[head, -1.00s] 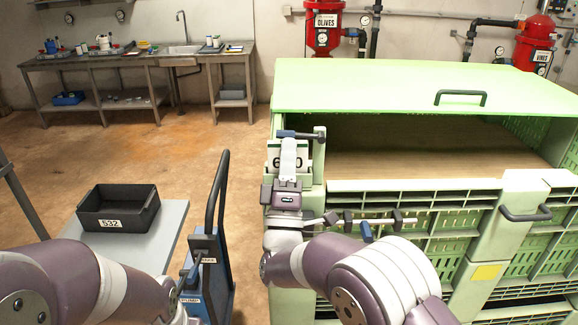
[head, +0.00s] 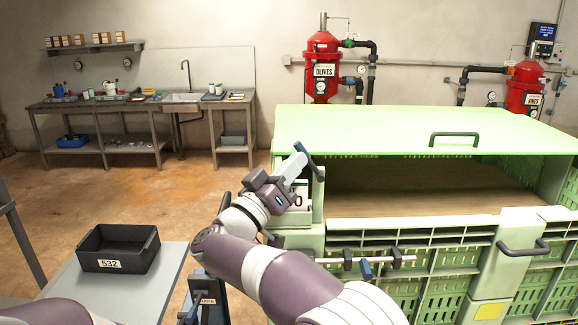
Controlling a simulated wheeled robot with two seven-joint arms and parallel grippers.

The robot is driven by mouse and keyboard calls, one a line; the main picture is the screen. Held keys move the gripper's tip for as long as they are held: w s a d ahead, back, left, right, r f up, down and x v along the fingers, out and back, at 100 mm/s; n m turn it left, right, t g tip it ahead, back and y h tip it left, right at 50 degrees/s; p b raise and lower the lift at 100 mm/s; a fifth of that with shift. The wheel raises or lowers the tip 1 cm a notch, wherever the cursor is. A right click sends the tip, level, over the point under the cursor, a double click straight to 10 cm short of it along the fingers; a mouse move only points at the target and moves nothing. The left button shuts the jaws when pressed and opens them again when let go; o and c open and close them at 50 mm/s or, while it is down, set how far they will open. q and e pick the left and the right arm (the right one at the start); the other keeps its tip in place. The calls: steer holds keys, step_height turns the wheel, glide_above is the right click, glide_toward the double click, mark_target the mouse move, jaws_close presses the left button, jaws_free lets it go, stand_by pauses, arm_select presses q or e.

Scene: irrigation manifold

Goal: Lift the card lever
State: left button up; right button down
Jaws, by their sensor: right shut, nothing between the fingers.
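The card lever (head: 313,168) is a dark blue bar at the top of the light green post at the crate's front left corner. It slants from upper left to lower right. My right gripper (head: 297,161) reaches up from lower left, its shut fingertips at the lever, touching or nearly so; nothing is gripped. The white number card (head: 298,197) sits in its holder below, partly hidden by my gripper. My left gripper is out of view; only part of my left arm shows at the bottom left.
The big green crate (head: 400,240) has a raised lid panel with a dark handle (head: 455,138). A rod with a blue clamp (head: 365,270) runs along its front. A black bin (head: 118,250) stands on a grey table at left. Red tanks (head: 321,65) and a sink bench are behind.

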steer(key=d+r+m+g+p, duration=0.1)
steer(key=m+p, duration=0.1)
steer(key=d+m+g+y+p, duration=0.1)
steer(key=m+g+p, duration=0.1)
steer(key=d+r+m+g+y+p, duration=0.1)
steer(key=m+g+p, duration=0.1)
steer(key=shift+d+r+m+p, duration=0.2)
steer(key=shift+r+m+p, duration=0.1)
steer(key=shift+r+p, duration=0.05)
steer(key=shift+f, duration=0.1)
stand_by(0.5)
